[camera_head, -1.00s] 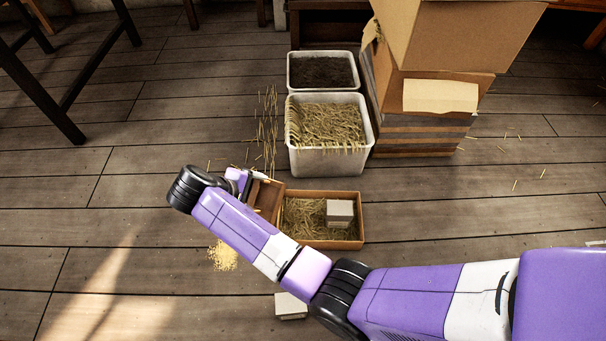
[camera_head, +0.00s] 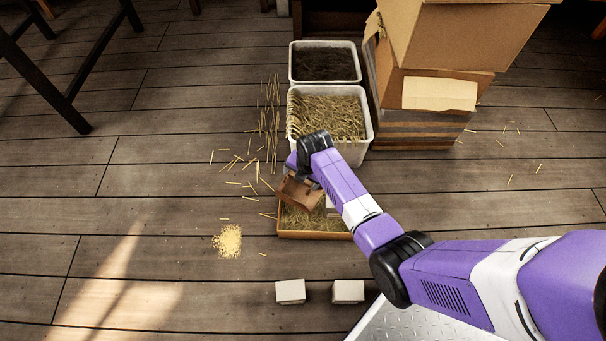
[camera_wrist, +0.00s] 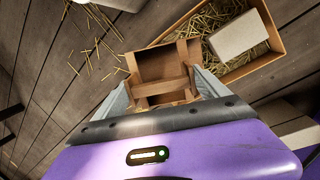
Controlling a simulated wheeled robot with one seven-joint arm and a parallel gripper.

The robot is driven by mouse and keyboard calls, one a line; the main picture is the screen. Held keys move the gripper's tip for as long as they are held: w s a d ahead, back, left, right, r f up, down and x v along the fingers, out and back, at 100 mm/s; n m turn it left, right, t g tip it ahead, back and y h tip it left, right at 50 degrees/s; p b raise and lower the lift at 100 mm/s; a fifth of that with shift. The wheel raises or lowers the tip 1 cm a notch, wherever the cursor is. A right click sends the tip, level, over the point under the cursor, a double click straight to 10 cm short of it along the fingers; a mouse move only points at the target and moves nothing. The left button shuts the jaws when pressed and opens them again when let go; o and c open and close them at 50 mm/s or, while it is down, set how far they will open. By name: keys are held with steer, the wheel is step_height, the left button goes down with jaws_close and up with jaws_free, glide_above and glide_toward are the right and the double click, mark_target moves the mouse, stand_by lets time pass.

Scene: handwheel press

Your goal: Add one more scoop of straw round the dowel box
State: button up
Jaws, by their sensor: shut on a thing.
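My gripper (camera_wrist: 165,92) is shut on a brown wooden scoop (camera_wrist: 163,64), box-like and tilted. In the head view the scoop (camera_head: 299,193) hangs over the left part of an open cardboard carton (camera_head: 312,236). The wrist view shows the carton (camera_wrist: 275,47) at the upper right, with straw (camera_wrist: 205,24) on its bottom. A pale box (camera_wrist: 238,36), which looks like the dowel box, sits in it with straw beside it. In the head view my arm mostly hides this box. I see no clear load of straw in the scoop's visible inside.
A white bin of straw (camera_head: 331,113) stands behind the carton, with a dark-filled bin (camera_head: 325,64) beyond. Stacked cardboard (camera_head: 428,115) rises to the right. Two pale boxes (camera_head: 290,292) (camera_head: 348,291) and a yellowish pile (camera_head: 227,241) lie on the floor. Loose straw lies left.

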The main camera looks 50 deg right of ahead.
steer(key=shift+s+d+n, duration=0.1)
steer(key=shift+d+n, duration=0.1)
steer(key=shift+n, duration=0.2)
steer(key=shift+w+a+r+g, duration=0.25)
steer(key=shift+w+r+g, duration=0.5)
steer(key=shift+g, duration=0.15)
steer(key=shift+w+a+r+g+h+b, duration=0.15)
steer(key=shift+w+r+g+h+b, duration=0.15)
steer(key=shift+r+b, duration=0.15)
